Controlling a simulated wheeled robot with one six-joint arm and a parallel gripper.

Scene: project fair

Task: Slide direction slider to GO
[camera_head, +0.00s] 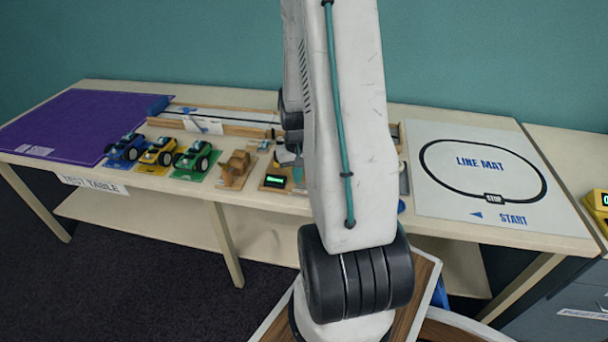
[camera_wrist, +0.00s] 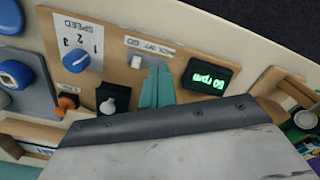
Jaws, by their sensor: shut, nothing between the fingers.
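In the wrist view the control panel appears upside down. The direction slider's pale knob (camera_wrist: 136,62) stands beside the BACK OFF GO label (camera_wrist: 151,48), at the label's left end, where GO appears to be. My gripper (camera_wrist: 156,76) is shut and empty, its teal fingers just right of the knob. I cannot tell whether they touch it. The slot is partly hidden by the fingers.
A blue speed dial (camera_wrist: 75,61) and a lit display reading 60 rpm (camera_wrist: 208,78) flank the slider. Several toy cars (camera_head: 158,151) stand left of the panel; the line mat (camera_head: 480,165) lies right.

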